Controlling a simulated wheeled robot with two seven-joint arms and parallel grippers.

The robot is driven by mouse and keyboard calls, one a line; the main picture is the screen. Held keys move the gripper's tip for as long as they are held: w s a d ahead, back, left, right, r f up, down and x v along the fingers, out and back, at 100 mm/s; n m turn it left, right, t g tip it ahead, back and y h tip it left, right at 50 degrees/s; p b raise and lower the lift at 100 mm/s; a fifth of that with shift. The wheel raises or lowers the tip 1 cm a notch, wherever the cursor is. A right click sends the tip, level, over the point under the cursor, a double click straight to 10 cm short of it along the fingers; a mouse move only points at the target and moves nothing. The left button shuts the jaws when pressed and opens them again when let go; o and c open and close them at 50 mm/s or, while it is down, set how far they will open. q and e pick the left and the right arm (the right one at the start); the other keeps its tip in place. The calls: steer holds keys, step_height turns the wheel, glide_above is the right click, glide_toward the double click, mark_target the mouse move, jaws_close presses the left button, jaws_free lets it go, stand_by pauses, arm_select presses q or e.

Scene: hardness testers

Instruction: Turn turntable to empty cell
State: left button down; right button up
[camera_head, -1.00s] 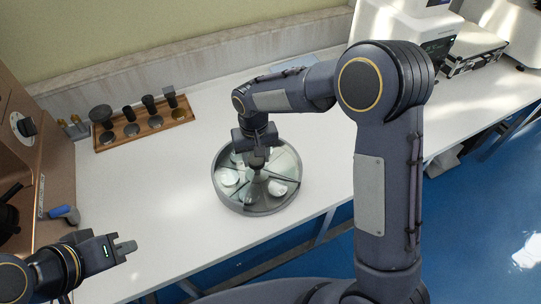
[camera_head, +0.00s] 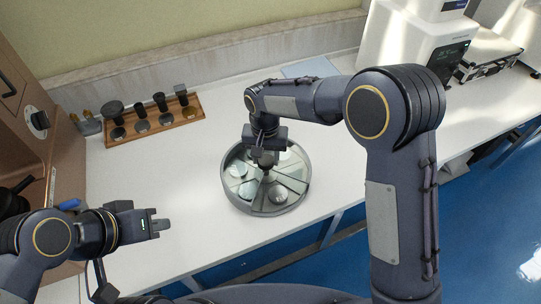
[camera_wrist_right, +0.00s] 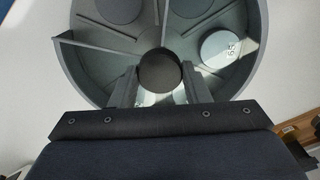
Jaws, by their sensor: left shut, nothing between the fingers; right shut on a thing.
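The turntable (camera_head: 228,193) is a round grey tray with raised rim and dividers, standing on the white table. Pale round discs lie in several of its cells, among them one at the front (camera_head: 278,194) and one at the left (camera_head: 247,189). My right gripper (camera_head: 267,160) is above the centre, shut on the dark round knob (camera_wrist_right: 159,70). In the right wrist view a marked disc (camera_wrist_right: 220,48) lies right of the knob, and the cell left of the knob (camera_wrist_right: 88,65) looks empty. My left gripper (camera_head: 158,226) is shut and empty, left of the turntable.
A wooden rack (camera_head: 150,122) with several dark cylindrical parts stands at the back left. A brown machine (camera_head: 55,150) is at the left edge. A white tester (camera_head: 415,45) and a case (camera_head: 487,58) stand at the back right. The table around the turntable is clear.

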mark_target(265, 159)
steer(key=shift+w+r, duration=0.1)
stand_by(0.3)
steer(key=o, duration=1.4)
step_height(265, 159, up, 7)
steer(key=shift+f, duration=0.1)
steer(key=shift+r, duration=0.45)
